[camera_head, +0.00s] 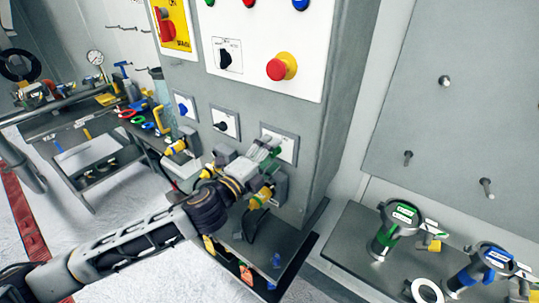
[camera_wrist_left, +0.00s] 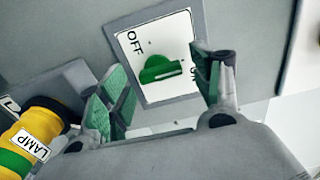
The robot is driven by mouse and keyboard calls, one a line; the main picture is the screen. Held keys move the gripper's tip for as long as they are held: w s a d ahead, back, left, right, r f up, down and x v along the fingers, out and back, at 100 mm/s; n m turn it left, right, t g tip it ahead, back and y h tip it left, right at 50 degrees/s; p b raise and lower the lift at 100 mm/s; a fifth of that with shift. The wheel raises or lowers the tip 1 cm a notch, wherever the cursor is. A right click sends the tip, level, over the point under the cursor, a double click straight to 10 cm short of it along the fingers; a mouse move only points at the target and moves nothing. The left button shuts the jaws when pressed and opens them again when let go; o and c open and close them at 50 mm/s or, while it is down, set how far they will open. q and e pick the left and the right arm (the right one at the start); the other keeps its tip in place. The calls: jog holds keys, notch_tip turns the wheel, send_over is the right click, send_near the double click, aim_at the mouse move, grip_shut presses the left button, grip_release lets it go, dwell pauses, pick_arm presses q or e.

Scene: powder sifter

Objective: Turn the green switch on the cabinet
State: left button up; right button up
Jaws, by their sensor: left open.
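The green switch (camera_wrist_left: 160,70) sits on a white plate on the grey cabinet (camera_head: 340,85), seen in the left wrist view. The plate reads OFF at its upper left; a label at its right is partly hidden by a finger. The knob's raised grip lies roughly level in this view. My left gripper (camera_head: 268,153) is open in front of this plate, and its fingers also show in the left wrist view (camera_wrist_left: 163,80). One green-padded finger is on each side of the knob, with no clear contact. In the head view the gripper mostly hides the knob. My right gripper is not in view.
A blue switch (camera_head: 183,109) and a black switch (camera_head: 223,126) sit left of it. A yellow LAMP plug (camera_wrist_left: 25,140) is close beside my gripper. A red button (camera_head: 278,69) is above. A bench (camera_head: 345,240) with green and blue tools stands at right.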

pick_arm(q)
jog(key=v, duration=0.7)
jog(key=shift+s, duration=0.15)
dwell(0.3)
jog(key=shift+a, duration=0.1)
dwell(0.5)
